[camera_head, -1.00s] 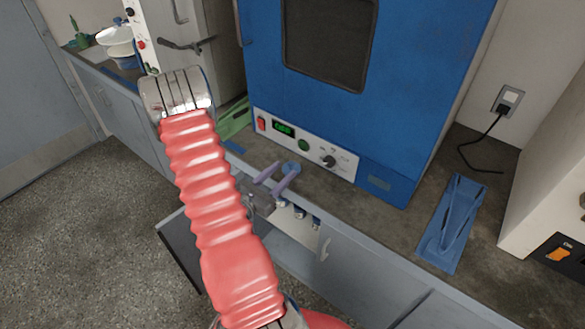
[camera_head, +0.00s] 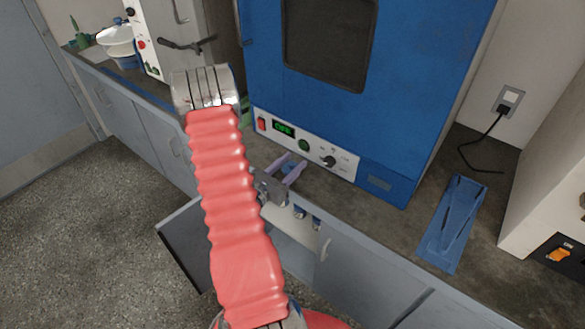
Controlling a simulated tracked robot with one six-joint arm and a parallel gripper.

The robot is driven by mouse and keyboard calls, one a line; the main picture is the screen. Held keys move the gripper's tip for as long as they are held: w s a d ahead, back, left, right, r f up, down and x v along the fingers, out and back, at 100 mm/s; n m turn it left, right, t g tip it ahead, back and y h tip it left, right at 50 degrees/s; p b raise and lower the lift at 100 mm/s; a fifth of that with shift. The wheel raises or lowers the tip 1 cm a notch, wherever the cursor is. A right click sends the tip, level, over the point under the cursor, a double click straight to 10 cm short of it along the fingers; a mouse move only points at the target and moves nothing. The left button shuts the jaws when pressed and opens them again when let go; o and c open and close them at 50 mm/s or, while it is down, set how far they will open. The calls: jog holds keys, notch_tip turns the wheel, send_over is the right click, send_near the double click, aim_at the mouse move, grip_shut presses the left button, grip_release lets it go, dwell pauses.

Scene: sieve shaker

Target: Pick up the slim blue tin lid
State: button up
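The slim blue tin lid (camera_head: 289,167) is a small blue round piece on the dark worktop, in front of the blue oven's control panel. It is partly hidden by my gripper. My gripper (camera_head: 289,164) has two pale purple fingers, which stand apart with the lid showing between them. I see no clear contact between the fingers and the lid.
The blue oven (camera_head: 430,60) stands right behind the lid. A blue tray-like holder (camera_head: 452,225) lies on the worktop to the right. Below the front edge, a cupboard door (camera_head: 187,240) hangs open. A white bowl (camera_head: 115,40) stands at the far left.

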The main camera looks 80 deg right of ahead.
jog(key=shift+s+d, duration=0.1)
dwell(0.5)
grip_shut()
